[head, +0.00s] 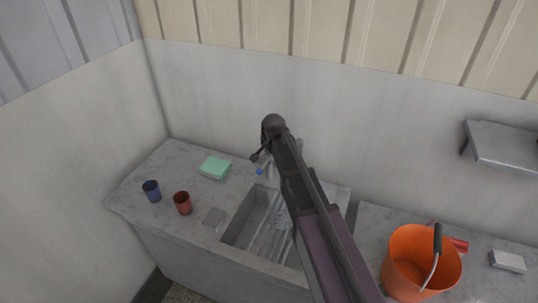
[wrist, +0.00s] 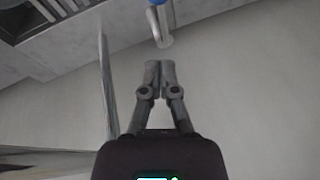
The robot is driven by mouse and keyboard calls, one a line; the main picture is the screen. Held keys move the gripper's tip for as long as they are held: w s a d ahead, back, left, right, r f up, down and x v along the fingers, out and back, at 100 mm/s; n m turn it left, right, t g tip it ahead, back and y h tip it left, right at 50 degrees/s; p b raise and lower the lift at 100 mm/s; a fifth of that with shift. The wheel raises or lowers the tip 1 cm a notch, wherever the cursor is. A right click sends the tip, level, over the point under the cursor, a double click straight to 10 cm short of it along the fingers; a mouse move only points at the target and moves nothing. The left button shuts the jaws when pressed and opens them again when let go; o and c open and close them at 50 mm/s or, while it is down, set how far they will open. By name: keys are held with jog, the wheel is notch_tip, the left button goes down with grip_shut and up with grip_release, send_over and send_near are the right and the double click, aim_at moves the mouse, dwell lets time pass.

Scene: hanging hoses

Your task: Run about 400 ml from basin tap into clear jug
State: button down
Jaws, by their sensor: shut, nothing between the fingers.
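The tap (head: 265,165) stands behind the basin (head: 238,218), partly hidden by my arm. A blue part (head: 259,171) shows on it. In the wrist view a metal pipe end (wrist: 162,30) with a blue part (wrist: 155,3) lies just beyond my fingertips, with a small gap in the picture. My gripper (wrist: 160,66) is shut and empty; it also shows in the head view (head: 256,158), close to the tap.
An orange bucket (head: 408,252) is on the right counter. A shelf (head: 500,145) juts from the wall. A shiny vertical bar (wrist: 107,85) shows in the wrist view.

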aim_at(262, 169)
jog(key=shift+s+a+f+b, duration=0.1)
jog(key=shift+a+f+b, duration=0.25)
jog(key=shift+f+b, duration=0.6)
jog(key=shift+s+a+f+b, duration=0.1)
jog(key=shift+a+f+b, duration=0.25)
jog(key=shift+f+b, duration=0.65)
jog(key=shift+a+f+b, duration=0.35)
jog(key=shift+f+b, duration=0.45)
jog(key=shift+f, duration=0.25)
